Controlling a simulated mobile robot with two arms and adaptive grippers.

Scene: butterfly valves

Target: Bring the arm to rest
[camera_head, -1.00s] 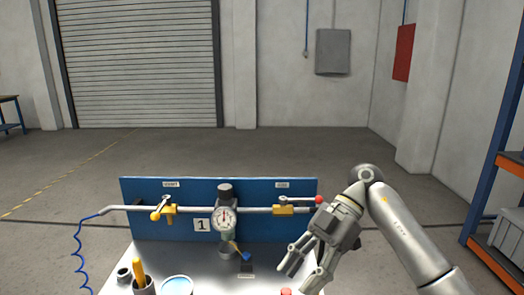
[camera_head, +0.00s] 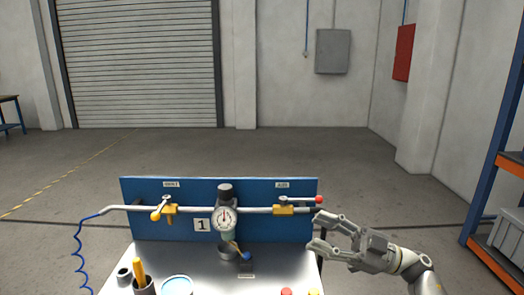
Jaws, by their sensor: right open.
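My right gripper (camera_head: 318,230) is open and empty. It is at the right edge of the bench (camera_head: 207,262), its fingers pointing left, below the red-tipped handle (camera_head: 319,200) of the right valve (camera_head: 284,210). I see no contact with the handle. My right arm comes in from the lower right. The left valve (camera_head: 168,209), with a yellow handle, sits on the same pipe on the blue panel (camera_head: 145,228). A round gauge (camera_head: 225,218) stands between the two valves. My left gripper is out of view.
A blue coiled hose (camera_head: 80,250) hangs at left. An orange and blue shelf (camera_head: 492,180) stands at right.

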